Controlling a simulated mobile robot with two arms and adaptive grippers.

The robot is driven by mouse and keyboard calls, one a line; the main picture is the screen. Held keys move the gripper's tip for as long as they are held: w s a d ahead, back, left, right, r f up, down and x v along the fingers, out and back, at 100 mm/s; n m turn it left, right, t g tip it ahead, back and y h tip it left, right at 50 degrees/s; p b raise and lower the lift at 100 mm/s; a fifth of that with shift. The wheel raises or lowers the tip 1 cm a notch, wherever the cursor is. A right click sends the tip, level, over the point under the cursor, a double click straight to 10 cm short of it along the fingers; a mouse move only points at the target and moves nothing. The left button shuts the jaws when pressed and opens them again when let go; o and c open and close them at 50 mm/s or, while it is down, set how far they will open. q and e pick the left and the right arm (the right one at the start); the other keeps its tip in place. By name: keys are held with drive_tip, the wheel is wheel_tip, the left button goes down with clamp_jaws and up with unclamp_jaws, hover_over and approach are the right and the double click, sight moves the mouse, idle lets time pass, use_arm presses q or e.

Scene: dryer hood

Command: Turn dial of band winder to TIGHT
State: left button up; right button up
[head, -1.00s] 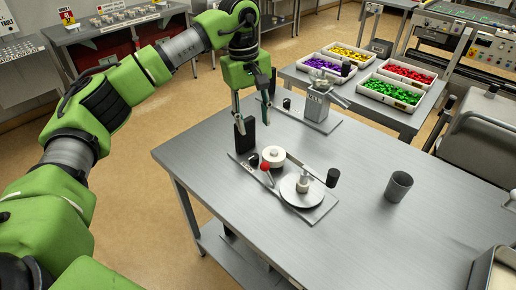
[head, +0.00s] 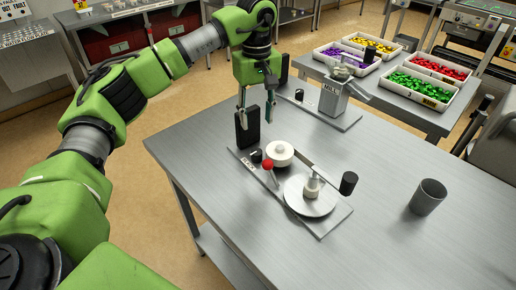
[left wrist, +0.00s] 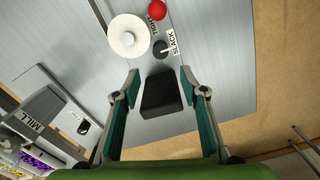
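The band winder's plate (head: 319,228) lies on the metal table. Its small black dial (head: 256,156) sits between a tall black block and a white spool (head: 280,153). In the left wrist view, the dial (left wrist: 161,48) has the label SLACK at its right and TIGHT above it; its pointer is too small to read surely. A red-knobbed lever (head: 268,165) and a disc with a crank (head: 310,198) are on the plate. My left gripper (head: 256,106) is open and empty above the black block (left wrist: 161,95), which shows between its fingers. My right gripper is out of view.
A grey cup (head: 427,197) stands at the right of the table. A device marked MILL (head: 331,97) stands at the back. Trays of coloured pieces (head: 419,89) are on a table behind. The table's middle right is clear.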

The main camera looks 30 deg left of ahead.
sight(257, 152)
use_arm(q)
wheel_tip(257, 152, down, 12)
drive_tip(key=shift+s+r+p, duration=0.1)
drive_tip(key=shift+p, duration=1.1)
drive_tip(key=c, duration=1.1)
